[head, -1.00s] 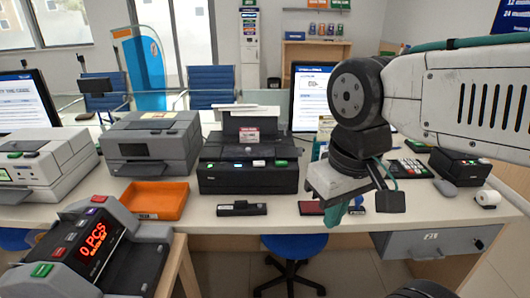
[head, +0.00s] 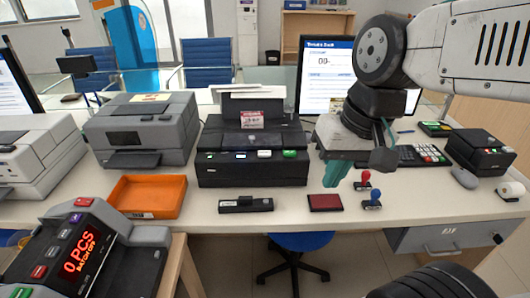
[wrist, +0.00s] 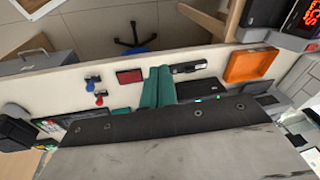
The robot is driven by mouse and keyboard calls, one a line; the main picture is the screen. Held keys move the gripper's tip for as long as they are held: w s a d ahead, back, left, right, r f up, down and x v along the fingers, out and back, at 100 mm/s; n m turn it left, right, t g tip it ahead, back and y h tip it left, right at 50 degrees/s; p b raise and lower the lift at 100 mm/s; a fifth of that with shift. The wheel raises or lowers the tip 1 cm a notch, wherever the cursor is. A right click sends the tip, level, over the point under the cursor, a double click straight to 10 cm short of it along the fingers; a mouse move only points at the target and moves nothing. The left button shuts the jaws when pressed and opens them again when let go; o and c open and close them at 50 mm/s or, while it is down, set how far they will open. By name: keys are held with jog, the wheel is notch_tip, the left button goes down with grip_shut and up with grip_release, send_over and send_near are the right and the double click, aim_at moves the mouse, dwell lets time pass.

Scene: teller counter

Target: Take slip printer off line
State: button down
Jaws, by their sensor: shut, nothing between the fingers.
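A black printer (head: 255,152) stands mid-counter with a slip of paper upright at its top. Its front panel has a lit indicator, a white button and a green button (head: 290,154). I take it to be the slip printer, but no readable label confirms this. My gripper (head: 336,180), with teal fingers, is to its right, above the counter and apart from it. In the wrist view the teal fingers (wrist: 158,84) are together with nothing between them. Only a small part of the printer (wrist: 208,90) shows there, behind my grey gripper body.
Nearby are a grey printer (head: 145,130), an orange tray (head: 148,197), a small black device (head: 245,204), a dark red pad (head: 325,202) and two stamps (head: 368,190). A counting machine (head: 80,250) reads 0 PCS. A monitor (head: 328,75) stands behind.

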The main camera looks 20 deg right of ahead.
jog(key=w+a+m+t+y, duration=0.25)
jog(key=w+a+m, duration=0.2)
jog(key=w, duration=0.55)
jog(key=m+t, duration=0.4)
jog(key=m, duration=1.2)
send_over(267, 154)
notch_tip(267, 154, down, 6)
jog(key=shift+f, duration=4.4)
jog(key=shift+f, duration=0.4)
